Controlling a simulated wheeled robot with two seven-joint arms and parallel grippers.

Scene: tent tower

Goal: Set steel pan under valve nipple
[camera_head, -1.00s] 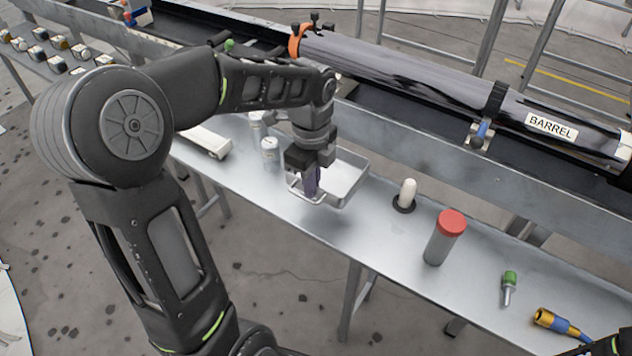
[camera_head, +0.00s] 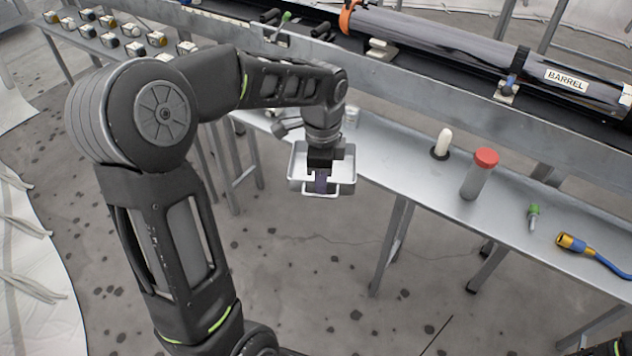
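The steel pan (camera_head: 297,172) is a shallow rectangular tray with a wire handle at its near side. My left gripper (camera_head: 322,184) points down at the near side of the pan and is shut on its handle. The pan overlaps the bench's front edge in the picture, with floor behind its lower part, and looks held clear of the bench top. A valve with a green lever (camera_head: 286,17) sits on the dark trough behind the bench; its nipple is too small to make out. My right gripper does not show clearly.
On the steel bench (camera_head: 400,160) stand a white rounded peg (camera_head: 444,140), a red-capped jar (camera_head: 480,174), a green-topped tool (camera_head: 533,214) and a blue-and-gold hose end (camera_head: 575,243). The long barrel (camera_head: 450,40) lies behind. Small parts (camera_head: 135,48) fill the left table.

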